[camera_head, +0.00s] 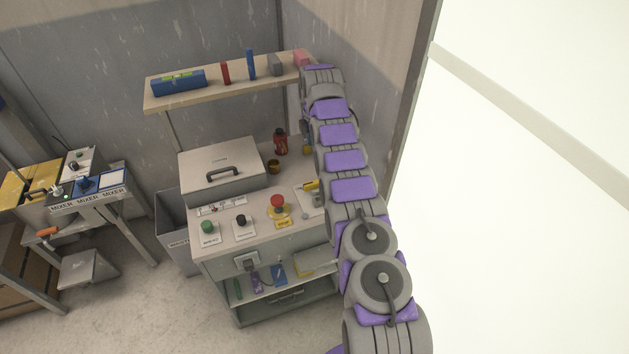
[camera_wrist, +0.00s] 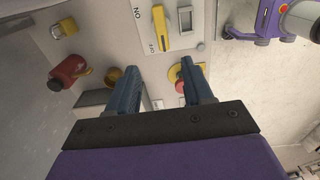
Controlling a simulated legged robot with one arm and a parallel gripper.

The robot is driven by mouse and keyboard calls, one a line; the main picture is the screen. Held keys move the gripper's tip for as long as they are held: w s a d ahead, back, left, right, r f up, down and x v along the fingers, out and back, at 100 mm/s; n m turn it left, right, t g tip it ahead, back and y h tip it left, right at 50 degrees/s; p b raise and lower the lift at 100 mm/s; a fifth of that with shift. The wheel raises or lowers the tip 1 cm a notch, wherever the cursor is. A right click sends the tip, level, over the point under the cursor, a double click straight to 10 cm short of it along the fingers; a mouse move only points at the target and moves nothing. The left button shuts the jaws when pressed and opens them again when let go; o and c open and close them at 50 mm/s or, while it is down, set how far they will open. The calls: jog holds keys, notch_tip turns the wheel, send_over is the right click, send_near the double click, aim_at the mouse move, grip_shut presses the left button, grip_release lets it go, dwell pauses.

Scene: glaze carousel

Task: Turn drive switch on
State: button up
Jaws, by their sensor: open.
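The drive switch shows in the wrist view as a yellow lever (camera_wrist: 159,18) on a pale plate with ON and OFF lettering beside it. I cannot tell which position the lever is in. In the head view the yellow lever (camera_head: 311,185) is on the right part of the bench top, partly hidden by my arm. My gripper (camera_wrist: 160,72) is open with nothing between its two blue-grey fingers. In the wrist view its fingertips lie below the lever, apart from it. In the head view my arm hides the gripper.
A red emergency button (camera_head: 278,201) sits left of the switch, with a black knob (camera_head: 241,219) and a green button (camera_head: 208,227) farther left. A red bottle (camera_head: 280,141), an amber cup (camera_head: 273,166) and a lidded grey box (camera_head: 222,168) stand behind. A shelf (camera_head: 215,89) hangs above.

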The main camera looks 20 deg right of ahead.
aim_at(315, 181)
notch_tip(315, 181, down, 17)
jog(key=b, duration=0.5)
jog(key=shift+s+r, duration=0.1)
jog(key=shift+r, duration=0.05)
jog(key=shift+c, duration=0.4)
grip_shut()
